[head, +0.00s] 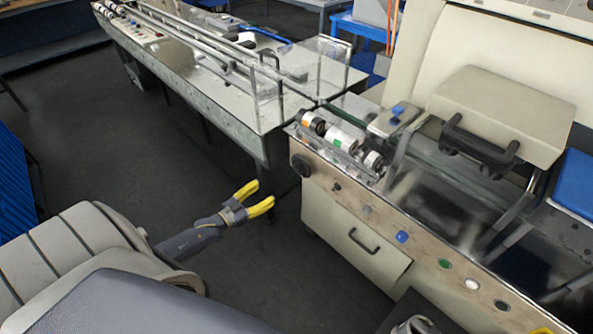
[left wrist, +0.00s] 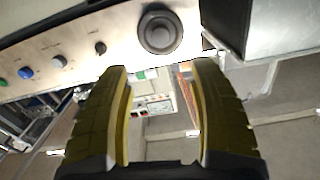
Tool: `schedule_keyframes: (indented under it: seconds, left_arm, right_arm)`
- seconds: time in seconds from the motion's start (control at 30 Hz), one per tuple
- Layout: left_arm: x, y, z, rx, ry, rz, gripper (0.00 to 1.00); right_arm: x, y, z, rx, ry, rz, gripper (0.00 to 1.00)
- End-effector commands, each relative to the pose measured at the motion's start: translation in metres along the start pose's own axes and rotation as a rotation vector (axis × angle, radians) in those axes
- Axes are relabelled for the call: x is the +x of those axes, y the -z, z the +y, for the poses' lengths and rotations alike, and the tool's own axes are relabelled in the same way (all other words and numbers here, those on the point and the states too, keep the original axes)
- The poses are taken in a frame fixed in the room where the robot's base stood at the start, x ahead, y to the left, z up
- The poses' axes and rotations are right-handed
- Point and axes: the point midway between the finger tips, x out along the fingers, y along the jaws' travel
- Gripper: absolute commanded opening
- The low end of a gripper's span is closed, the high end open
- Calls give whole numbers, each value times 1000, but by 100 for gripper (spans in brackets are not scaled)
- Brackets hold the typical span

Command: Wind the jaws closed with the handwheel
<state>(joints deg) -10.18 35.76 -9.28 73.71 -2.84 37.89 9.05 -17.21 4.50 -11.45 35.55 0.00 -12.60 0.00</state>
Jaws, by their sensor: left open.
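The handwheel (head: 301,166) is a dark round knob on the left end of the wrapper's front panel in the head view. It also shows in the left wrist view (left wrist: 160,32), at the top, just beyond my fingertips. My left gripper (head: 258,197) has yellow fingers spread apart with nothing between them. It is in front of and slightly below the handwheel, apart from it. In the left wrist view my left gripper (left wrist: 160,72) frames the space below the wheel. The jaws cannot be made out clearly; rollers (head: 342,140) sit on top of the machine near the wheel.
The front panel carries a blue button (head: 402,237), a green button (head: 444,263) and a white button (head: 472,284). A drawer handle (head: 364,241) juts out below. A long conveyor table (head: 190,75) stands behind at left. The floor left of the machine is clear.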

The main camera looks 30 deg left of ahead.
Motion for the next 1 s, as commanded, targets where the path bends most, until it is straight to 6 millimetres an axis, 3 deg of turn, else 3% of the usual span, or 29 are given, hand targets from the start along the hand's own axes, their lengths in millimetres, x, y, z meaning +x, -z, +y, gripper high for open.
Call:
schedule_keyframes:
  seconds: [0.37,1.0]
  left_arm:
    - [11,0,-1,-145,3,0,61]
    - [115,0,-1,-142,4,1,61]
  right_arm:
    - [0,-1,2,-1,-2,-1,0]
    - [0,-1,2,-2,-2,-1,0]
